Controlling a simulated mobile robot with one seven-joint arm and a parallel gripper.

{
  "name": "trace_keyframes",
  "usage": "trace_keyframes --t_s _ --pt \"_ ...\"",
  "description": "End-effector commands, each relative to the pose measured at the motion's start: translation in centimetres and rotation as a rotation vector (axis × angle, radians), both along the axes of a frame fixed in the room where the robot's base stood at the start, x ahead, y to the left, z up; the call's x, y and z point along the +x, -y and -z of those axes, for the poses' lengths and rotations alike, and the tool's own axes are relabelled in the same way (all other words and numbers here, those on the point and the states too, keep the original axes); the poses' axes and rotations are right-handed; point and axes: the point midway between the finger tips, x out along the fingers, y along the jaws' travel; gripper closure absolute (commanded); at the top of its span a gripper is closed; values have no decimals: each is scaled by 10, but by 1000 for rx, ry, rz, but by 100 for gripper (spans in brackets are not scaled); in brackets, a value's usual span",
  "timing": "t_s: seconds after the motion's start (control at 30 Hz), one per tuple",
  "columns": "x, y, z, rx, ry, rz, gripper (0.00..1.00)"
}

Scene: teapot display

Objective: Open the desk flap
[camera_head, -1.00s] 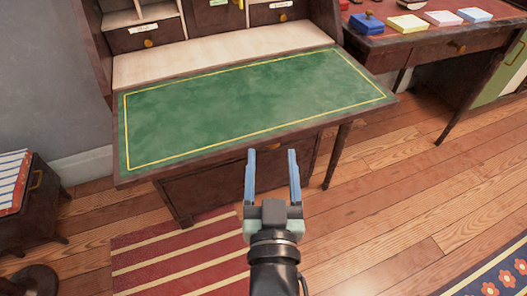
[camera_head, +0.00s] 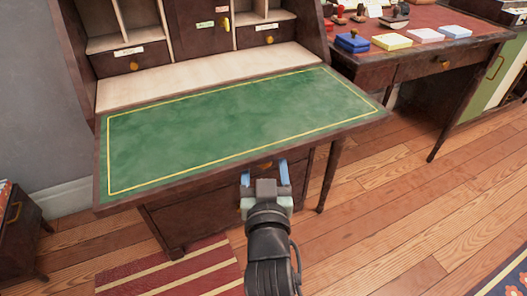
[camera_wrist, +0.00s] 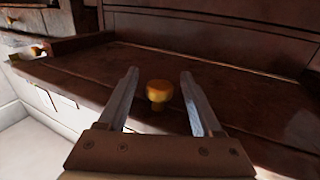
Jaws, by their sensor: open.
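The desk flap (camera_head: 225,135) lies lowered and flat, its green, gold-lined inner face up, in front of the desk's cubbyholes. My gripper (camera_head: 264,172) is open at the front of the desk, close to the flap's front edge; its fingers look foreshortened in the head view. In the wrist view, my gripper's fingers (camera_wrist: 160,88) stand apart on either side of a round brass knob (camera_wrist: 159,93) on dark wood. Nothing shows held. Whether the fingers touch the knob, I cannot tell.
Small drawers (camera_head: 130,62) and pale cubbyholes stand behind the flap. A second desk (camera_head: 415,68) with coloured boxes is at the right. A striped rug (camera_head: 170,275) lies at lower left.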

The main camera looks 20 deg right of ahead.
Motion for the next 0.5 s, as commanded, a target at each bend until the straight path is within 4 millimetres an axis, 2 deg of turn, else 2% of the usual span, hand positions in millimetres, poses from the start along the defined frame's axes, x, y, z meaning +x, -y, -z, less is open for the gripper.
trace_keyframes --t_s 0.2,0.5 --pt "19 8 1 -1 1 1 33" --pt "23 9 0 -1 0 1 33"
